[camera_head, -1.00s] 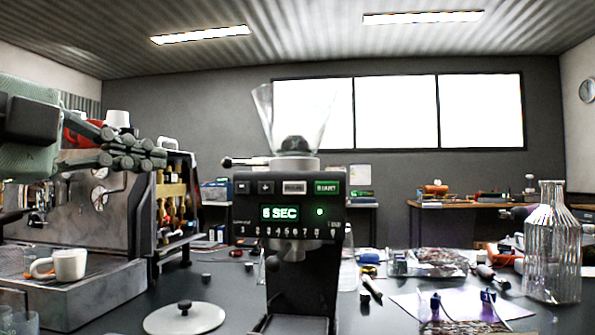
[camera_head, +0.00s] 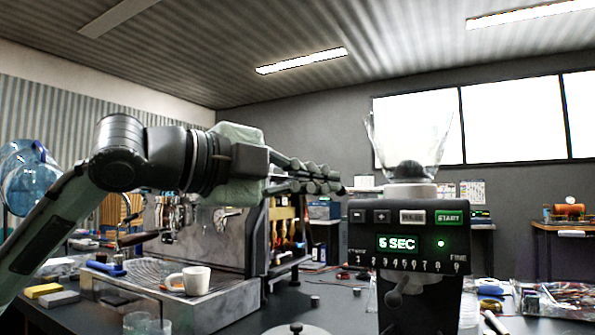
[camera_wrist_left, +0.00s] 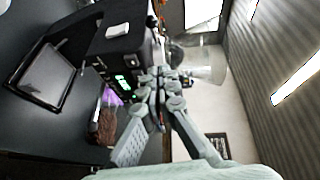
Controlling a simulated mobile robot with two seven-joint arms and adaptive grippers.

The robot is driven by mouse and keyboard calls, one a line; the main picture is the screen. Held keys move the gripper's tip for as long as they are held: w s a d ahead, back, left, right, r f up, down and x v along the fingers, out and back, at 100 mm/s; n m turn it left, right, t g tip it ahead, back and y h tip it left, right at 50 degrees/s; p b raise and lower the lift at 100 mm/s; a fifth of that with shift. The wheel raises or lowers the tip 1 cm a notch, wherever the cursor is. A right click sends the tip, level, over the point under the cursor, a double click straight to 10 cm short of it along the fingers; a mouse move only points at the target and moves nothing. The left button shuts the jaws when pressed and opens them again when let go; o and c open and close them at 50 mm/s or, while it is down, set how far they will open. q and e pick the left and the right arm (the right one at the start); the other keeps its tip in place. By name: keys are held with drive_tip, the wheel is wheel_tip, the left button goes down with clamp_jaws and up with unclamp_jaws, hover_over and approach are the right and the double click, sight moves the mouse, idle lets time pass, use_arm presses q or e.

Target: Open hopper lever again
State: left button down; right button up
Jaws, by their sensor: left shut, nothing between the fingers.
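The black grinder (camera_head: 412,265) stands right of centre in the head view, its display reading 5 SEC. The clear hopper (camera_head: 410,140) sits on the light collar (camera_head: 408,190) on top. The hopper lever (camera_head: 362,189) sticks out left from the collar; its outer end is largely hidden by my fingers. My left gripper (camera_head: 338,186) is shut and empty, its fingertips at the lever's outer end. I cannot tell whether they touch it. In the left wrist view the closed fingertips (camera_wrist_left: 164,80) are beside the grinder (camera_wrist_left: 125,45) and the hopper (camera_wrist_left: 205,65). My right gripper is not in view.
The espresso machine (camera_head: 205,240) stands left of the grinder, with a white cup (camera_head: 196,280) on its tray. A round lid (camera_head: 296,330) lies on the table in front. Clutter and a plastic bag (camera_head: 570,298) lie to the right.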

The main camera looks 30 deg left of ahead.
sight(357, 190)
use_arm(q)
drive_tip(key=shift+w+d+f, duration=0.15)
drive_tip(key=shift+w+f, duration=0.05)
drive_tip(key=shift+w, duration=1.6)
drive_tip(key=shift+w+d+f, duration=0.1)
drive_tip(key=shift+w+f, duration=0.05)
drive_tip(key=shift+w, duration=1.65)
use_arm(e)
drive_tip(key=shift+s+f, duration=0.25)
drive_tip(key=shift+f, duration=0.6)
use_arm(q)
drive_tip(key=shift+a, duration=0.2)
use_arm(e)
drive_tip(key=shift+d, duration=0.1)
